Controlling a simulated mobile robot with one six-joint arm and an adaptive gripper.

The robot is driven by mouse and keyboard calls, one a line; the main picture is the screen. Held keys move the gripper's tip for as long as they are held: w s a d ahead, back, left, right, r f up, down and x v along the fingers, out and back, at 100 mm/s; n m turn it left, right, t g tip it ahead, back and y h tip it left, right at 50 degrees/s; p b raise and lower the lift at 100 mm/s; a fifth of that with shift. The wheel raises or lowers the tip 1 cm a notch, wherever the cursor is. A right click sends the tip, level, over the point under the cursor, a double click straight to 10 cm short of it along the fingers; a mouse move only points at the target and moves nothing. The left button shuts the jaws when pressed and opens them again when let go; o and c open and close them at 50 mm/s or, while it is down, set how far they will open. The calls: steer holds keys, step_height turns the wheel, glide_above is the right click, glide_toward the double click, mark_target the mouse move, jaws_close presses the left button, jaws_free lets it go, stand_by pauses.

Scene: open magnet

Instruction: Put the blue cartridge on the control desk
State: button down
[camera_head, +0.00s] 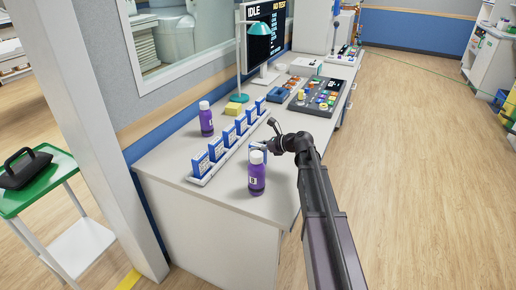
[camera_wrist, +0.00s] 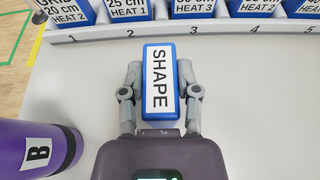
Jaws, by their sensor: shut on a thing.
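My gripper (camera_wrist: 160,95) is shut on a blue cartridge (camera_wrist: 158,113) with a white label reading SHAPE, one finger on each side of it. In the head view my gripper (camera_head: 270,146) is over the near part of the white control desk (camera_head: 215,200), and mostly hides the cartridge. The desk also fills the wrist view (camera_wrist: 250,120). I cannot tell whether the cartridge touches the desk top.
A white numbered rack (camera_head: 203,180) with several blue cartridges stands just beyond my gripper. One purple bottle (camera_head: 257,178) stands close by, another (camera_head: 206,120) behind the rack. A monitor (camera_head: 262,40), teal lamp (camera_head: 241,70) and button panel (camera_head: 318,97) are farther back.

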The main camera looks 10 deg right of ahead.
steer(key=shift+f, duration=0.2)
steer(key=shift+c, duration=1.7)
jaws_free()
steer(key=shift+r, duration=0.15)
steer(key=shift+d+r, duration=0.1)
steer(key=shift+r, duration=0.05)
steer(key=shift+s+d+r+p, duration=0.15)
steer(key=shift+s+d+p, duration=0.1)
steer(key=shift+p, duration=0.05)
steer(key=p+v, duration=0.4)
steer(key=v, duration=0.7)
